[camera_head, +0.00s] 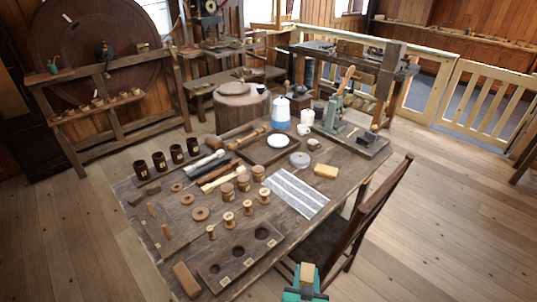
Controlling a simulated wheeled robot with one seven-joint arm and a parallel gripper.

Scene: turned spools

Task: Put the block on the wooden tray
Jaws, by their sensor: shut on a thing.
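My gripper (306,279) is at the bottom of the view, in front of the table's near right edge and beside the chair. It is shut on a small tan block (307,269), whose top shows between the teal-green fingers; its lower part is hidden. A dark, square wooden tray (258,157) lies on the far middle of the table, well away from my gripper. A round white plate (278,140) is in that tray.
The table (285,222) is crowded with spools, dark cups, tools and a board with round holes (240,253). A striped cloth (296,193) and a yellow block (325,171) lie near its right edge. A wooden chair (372,215) stands at right. A blue-white canister (281,112) stands behind the tray.

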